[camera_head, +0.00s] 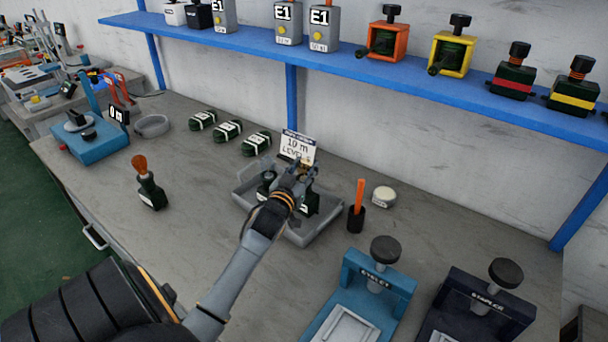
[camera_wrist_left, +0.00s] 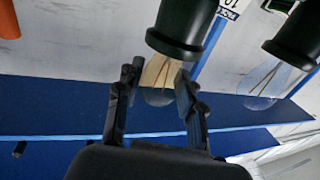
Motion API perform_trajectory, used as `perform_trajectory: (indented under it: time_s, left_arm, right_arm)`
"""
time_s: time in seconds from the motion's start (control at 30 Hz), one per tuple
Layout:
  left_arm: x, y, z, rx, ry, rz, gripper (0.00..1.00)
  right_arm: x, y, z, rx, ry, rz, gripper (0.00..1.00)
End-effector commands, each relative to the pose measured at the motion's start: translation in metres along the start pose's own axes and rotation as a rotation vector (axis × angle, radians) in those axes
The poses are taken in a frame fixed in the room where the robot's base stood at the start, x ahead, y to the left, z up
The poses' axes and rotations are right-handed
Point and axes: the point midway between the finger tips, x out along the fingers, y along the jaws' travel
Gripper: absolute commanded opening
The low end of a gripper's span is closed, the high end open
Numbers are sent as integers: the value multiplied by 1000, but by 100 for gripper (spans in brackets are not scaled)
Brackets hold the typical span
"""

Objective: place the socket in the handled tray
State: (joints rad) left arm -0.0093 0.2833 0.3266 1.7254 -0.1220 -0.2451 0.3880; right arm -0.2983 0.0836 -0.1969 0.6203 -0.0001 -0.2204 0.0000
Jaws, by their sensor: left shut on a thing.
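The grey handled tray (camera_head: 318,230) stands mid-bench in the head view, with dark socket blocks showing in it. My left gripper (camera_head: 303,172) is over this tray, and its hand and forearm hide part of it. In the left wrist view, the gripper (camera_wrist_left: 158,92) is shut on a dark green socket (camera_wrist_left: 183,28) with a clear bulb, the bulb lying between the fingers. A second dark socket with a bulb (camera_wrist_left: 296,38) is beside it. I cannot tell whether the held socket touches the tray floor. My right gripper is not in view.
A "10 m LEVEL" sign (camera_head: 298,147) stands behind the tray. A dark holder with an orange stick (camera_head: 357,205) and a round pale tin (camera_head: 384,196) are to the right. Blue (camera_head: 365,290) and dark (camera_head: 475,305) presses stand in front. Dark green bundles (camera_head: 228,131) lie behind left.

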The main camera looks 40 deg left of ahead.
Motion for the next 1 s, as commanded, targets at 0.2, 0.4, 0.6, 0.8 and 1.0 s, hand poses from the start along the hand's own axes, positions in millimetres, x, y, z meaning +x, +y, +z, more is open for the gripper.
perform_trajectory:
  time_s: [0.2, 0.4, 0.6, 0.8, 1.0]
  left_arm:
    - [-1, 0, 21, 0, -1, 0, 0]
    - [-1, 0, 22, 0, -1, 0, 0]
    - [-1, 0, 24, -1, -2, 0, 52]
    - [-1, 0, 24, -1, -3, 0, 61]
    - [-1, 0, 20, 0, -2, 0, 61]
  right_arm:
    - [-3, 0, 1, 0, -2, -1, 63]
    - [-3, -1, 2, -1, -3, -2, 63]
    - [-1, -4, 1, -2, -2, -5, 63]
    - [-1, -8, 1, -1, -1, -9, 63]
    - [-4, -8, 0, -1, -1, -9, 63]
